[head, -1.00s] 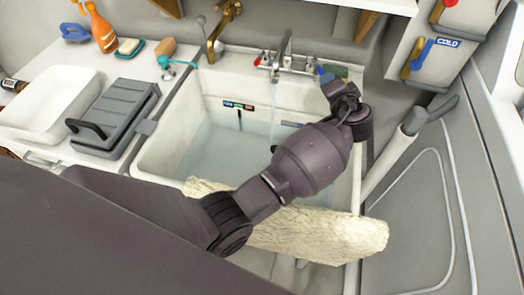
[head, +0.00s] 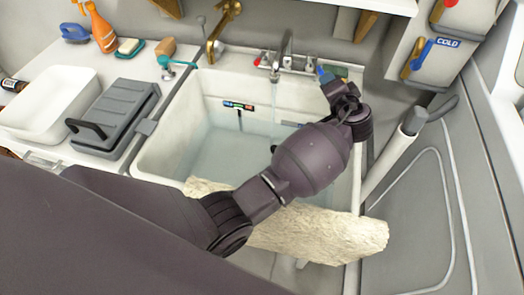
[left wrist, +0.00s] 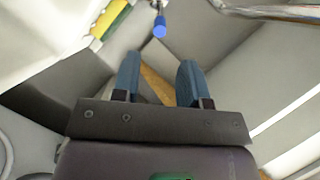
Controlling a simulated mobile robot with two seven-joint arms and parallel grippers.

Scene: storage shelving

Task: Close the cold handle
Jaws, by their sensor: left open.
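The faucet (head: 287,50) stands at the back of the white sink, with water running from its spout into the basin. A small blue-tipped handle (left wrist: 160,27), which looks like the cold handle, shows in the left wrist view just beyond my fingertips. My left gripper (head: 326,76) reaches to the right of the faucet. In the left wrist view its two blue-grey fingers (left wrist: 158,76) are apart with nothing held, and the handle appears ahead of the gap, apart from them. In the head view the gripper hides much of this handle. My right gripper is not seen.
The sink (head: 180,125) holds water. A rough pale slab (head: 330,235) lies across its front. A blue lever by a COLD sign (head: 448,43) is at upper right. A brass pipe (head: 215,40) is left of the faucet.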

